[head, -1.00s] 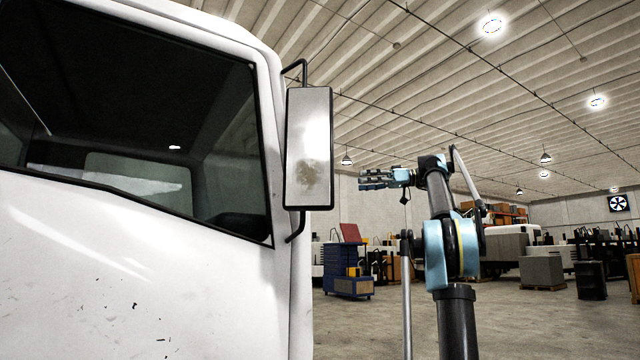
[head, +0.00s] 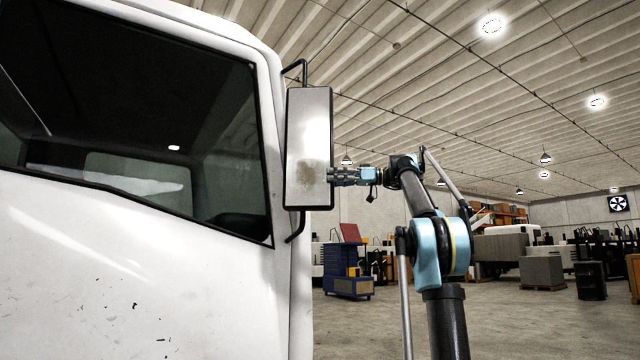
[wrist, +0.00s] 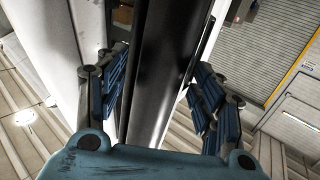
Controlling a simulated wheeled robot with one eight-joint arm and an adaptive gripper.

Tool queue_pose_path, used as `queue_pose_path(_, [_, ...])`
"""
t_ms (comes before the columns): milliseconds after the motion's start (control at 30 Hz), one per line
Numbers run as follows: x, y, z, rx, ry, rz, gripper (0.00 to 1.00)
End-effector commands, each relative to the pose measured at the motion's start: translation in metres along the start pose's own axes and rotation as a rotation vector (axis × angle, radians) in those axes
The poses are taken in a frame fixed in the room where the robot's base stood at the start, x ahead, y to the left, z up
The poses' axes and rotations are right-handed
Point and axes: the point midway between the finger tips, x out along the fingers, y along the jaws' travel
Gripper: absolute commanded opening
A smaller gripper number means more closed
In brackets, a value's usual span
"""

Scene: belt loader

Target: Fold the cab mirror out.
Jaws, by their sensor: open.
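The cab mirror (head: 308,130) is a tall rectangle with a pale, brown-stained face and dark rim, held on black brackets at the cab's front edge. Its glass faces the head camera. My gripper (head: 334,175) is at the mirror's right edge, a little below mid-height, and its fingertips are partly hidden behind the mirror. In the wrist view, my gripper (wrist: 165,85) is open, with blue fingers spread on both sides of the mirror's dark slab (wrist: 163,60). A gap shows on the right; contact on the left is unclear.
The white truck cab (head: 110,260) fills the left, with a dark side window (head: 130,110). A blue tool cabinet (head: 347,275) stands on the floor farther back.

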Motion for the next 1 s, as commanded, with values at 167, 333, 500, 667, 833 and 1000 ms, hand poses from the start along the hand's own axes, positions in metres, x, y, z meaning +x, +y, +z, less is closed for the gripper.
queue_pose_path(167, [0.029,-0.001,0.0,0.0,0.0,-0.003,0.62])
queue_pose_path(333, [0.045,-0.001,0.0,0.0,0.0,-0.002,0.62])
queue_pose_path(500, [0.05,0.0,0.0,0.0,0.0,0.0,0.62])
queue_pose_path(667, [0.051,0.0,0.0,0.0,0.0,0.0,0.62])
queue_pose_path(833, [0.05,0.0,0.0,0.0,0.0,0.0,0.41])
queue_pose_path(1000, [0.05,0.0,0.0,0.0,0.0,0.0,0.03])
